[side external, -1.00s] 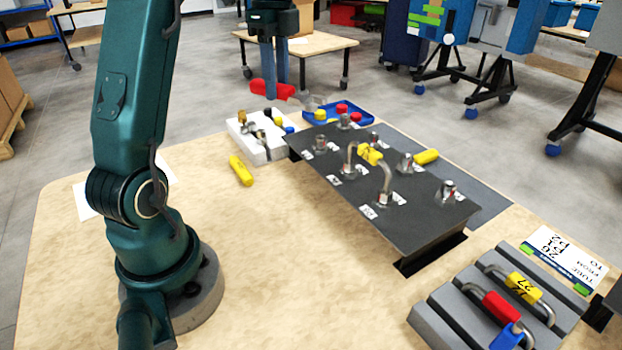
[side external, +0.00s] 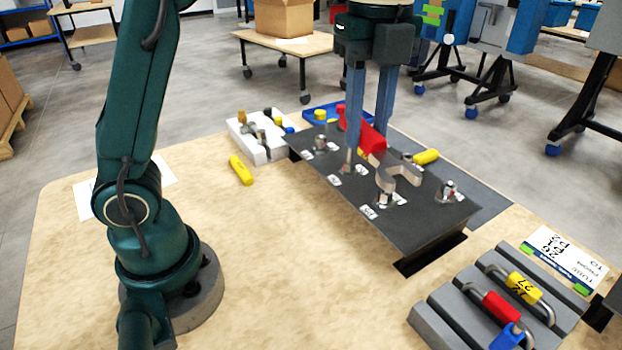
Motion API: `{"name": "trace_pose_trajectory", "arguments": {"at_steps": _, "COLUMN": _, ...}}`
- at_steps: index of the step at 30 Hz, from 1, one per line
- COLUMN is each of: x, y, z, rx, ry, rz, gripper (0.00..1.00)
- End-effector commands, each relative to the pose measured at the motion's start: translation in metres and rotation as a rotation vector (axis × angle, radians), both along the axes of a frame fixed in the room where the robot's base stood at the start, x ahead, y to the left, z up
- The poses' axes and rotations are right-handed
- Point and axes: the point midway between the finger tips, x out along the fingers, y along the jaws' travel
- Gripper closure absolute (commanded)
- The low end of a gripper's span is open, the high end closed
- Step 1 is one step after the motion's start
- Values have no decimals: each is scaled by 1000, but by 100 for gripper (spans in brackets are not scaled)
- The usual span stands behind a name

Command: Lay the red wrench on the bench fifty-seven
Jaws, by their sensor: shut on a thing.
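The red wrench (side external: 371,139) has a red handle and a grey open-ended jaw (side external: 399,171). My gripper (side external: 366,140) is shut on its handle, with a blue finger on either side. The wrench is held above the black fixture plate, its jaw pointing down and right in the picture. It hides part of the bent tube on the plate. The bench (side external: 130,245) is a pale wooden top, with a large bare area at front and left.
The black plate (side external: 330,195) bears several fittings with white labels. A white block (side external: 262,152) with fittings, a blue tray (side external: 310,117) and a yellow-handled tool (side external: 241,170) stand behind. A grey rack (side external: 445,318) holds bent tubes at front right.

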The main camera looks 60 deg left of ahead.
Motion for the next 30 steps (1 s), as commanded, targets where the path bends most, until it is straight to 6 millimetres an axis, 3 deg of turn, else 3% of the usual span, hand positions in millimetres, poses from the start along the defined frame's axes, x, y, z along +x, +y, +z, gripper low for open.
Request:
{"name": "trace_pose_trajectory", "arguments": {"at_steps": 3, "x": -13, "y": -28, "z": 0, "rx": 0, "ry": -1, "rz": -94, "gripper": 100}}
{"name": "trace_pose_trajectory", "arguments": {"at_steps": 9, "x": -34, "y": -60, "z": -1, "rx": 1, "ry": 0, "rz": -210, "gripper": 100}}
{"name": "trace_pose_trajectory", "arguments": {"at_steps": 16, "x": -32, "y": -56, "z": -32, "rx": 2, "ry": 4, "rz": -194, "gripper": 100}}
{"name": "trace_pose_trajectory", "arguments": {"at_steps": 27, "x": -32, "y": -55, "z": -122, "rx": 4, "ry": 9, "rz": -193, "gripper": 100}}
{"name": "trace_pose_trajectory", "arguments": {"at_steps": 30, "x": -31, "y": -55, "z": -139, "rx": 3, "ry": 6, "rz": -192, "gripper": 100}}
